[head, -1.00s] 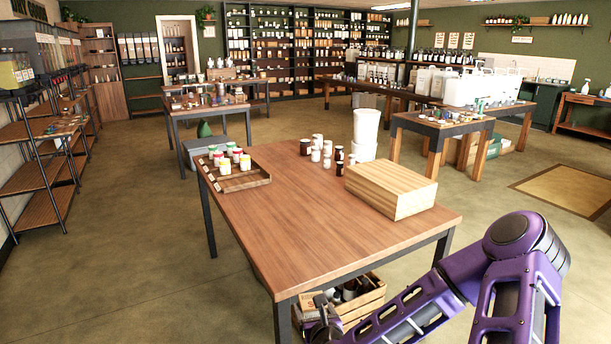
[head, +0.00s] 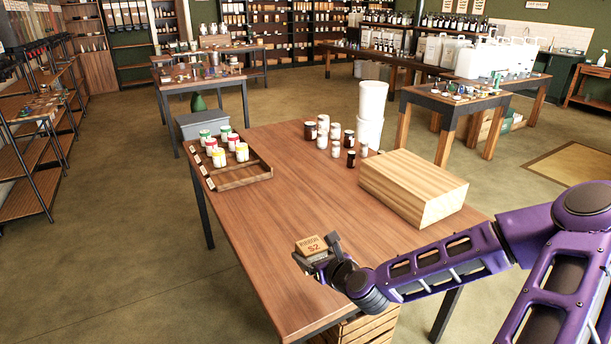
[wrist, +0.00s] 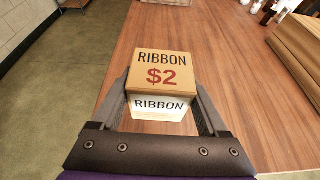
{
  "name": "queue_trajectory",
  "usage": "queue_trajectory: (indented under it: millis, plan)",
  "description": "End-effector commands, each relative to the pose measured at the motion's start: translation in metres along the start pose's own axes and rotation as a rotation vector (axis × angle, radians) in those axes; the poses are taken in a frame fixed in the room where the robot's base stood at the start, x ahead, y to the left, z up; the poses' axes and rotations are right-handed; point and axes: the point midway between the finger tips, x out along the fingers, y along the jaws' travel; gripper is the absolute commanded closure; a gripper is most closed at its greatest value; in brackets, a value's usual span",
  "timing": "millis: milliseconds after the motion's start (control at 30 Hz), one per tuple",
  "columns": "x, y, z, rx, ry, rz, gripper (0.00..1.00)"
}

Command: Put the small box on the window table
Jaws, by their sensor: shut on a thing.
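The small box (head: 312,245) is brown cardboard marked "RIBBON $2". My gripper (head: 318,253) is shut on it and holds it over the near left part of the wooden table (head: 270,220). In the wrist view the box (wrist: 164,70) sits between the two fingers of my gripper (wrist: 163,95), its printed top facing the camera and a white label on its near side. The table top shows beneath and beyond it. I cannot tell which table is the window table.
A large wooden box (head: 412,188) stands at the table's right. A tray (head: 240,180) of several jars is at the back left. Dark and white jars (head: 322,135) and white buckets (head: 370,115) stand at the back. The middle is clear. A wooden crate (head: 365,328) is under the table.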

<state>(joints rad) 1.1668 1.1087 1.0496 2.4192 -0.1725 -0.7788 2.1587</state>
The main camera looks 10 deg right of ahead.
Motion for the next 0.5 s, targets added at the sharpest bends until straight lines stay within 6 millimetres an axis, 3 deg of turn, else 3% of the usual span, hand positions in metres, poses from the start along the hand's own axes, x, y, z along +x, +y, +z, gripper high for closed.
queue_trajectory:
  millis: [167, 500]
  plan:
    - [-0.001, 0.001, 0.000, -0.016, 0.002, 0.024, 0.79]
    - [0.020, 0.001, -0.051, -0.013, 0.002, 0.023, 0.79]
